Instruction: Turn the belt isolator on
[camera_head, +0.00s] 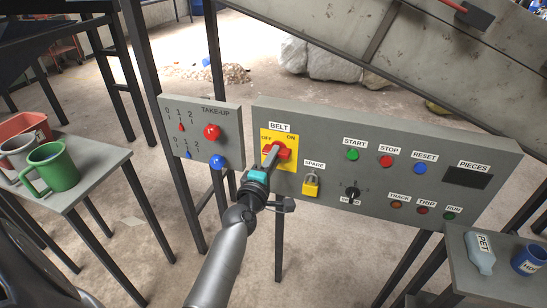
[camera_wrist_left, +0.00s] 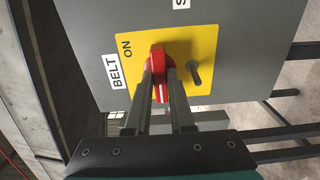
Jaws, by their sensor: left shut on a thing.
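The belt isolator is a red rotary handle (camera_head: 284,154) on a yellow plate (camera_head: 292,138) under the BELT label, with OFF at upper left and ON at upper right. My left gripper (camera_head: 270,156) is at the handle. In the left wrist view its two fingers (camera_wrist_left: 161,88) are closed around the red handle (camera_wrist_left: 157,60), one on each side. My right gripper is not in view.
A dark peg (camera_wrist_left: 194,74) sticks out of the yellow plate beside the handle. A yellow padlock (camera_head: 311,186) hangs under SPARE, just right of my gripper. The TAKE-UP panel (camera_head: 200,130) is at left.

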